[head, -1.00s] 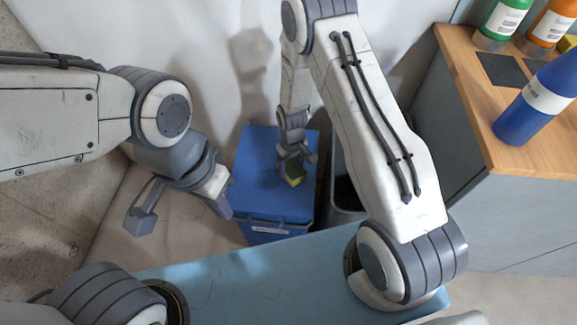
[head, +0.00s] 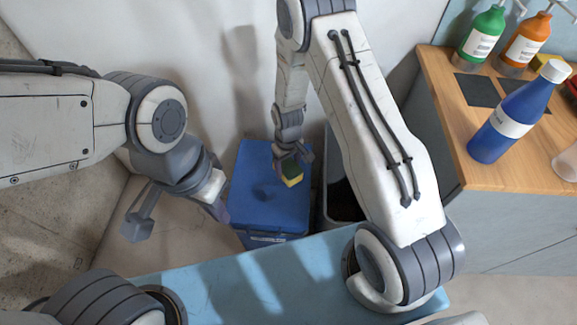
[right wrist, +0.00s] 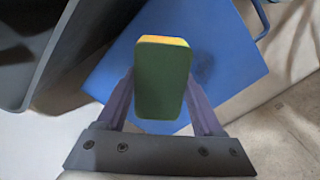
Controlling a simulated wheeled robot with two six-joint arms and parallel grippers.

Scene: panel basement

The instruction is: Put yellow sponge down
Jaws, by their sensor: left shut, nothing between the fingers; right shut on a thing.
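The yellow sponge (head: 292,174) has a dark green scouring side. In the right wrist view the sponge (right wrist: 162,78) shows its green face, with a thin yellow edge at the top. My right gripper (head: 293,163) is shut on it and holds it over the right part of a blue lidded bin (head: 262,205). The bin's blue lid also shows behind the sponge in the right wrist view (right wrist: 222,60). A gap between sponge and lid is hard to judge. My left gripper (head: 216,211) is shut and empty, left of the bin.
A dark open bin (head: 341,205) stands right of the blue bin. A wooden-topped counter (head: 445,70) at the right carries a blue bottle (head: 512,115), a green bottle (head: 482,38), an orange bottle (head: 526,42) and dark pads. The wall is close behind the bins.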

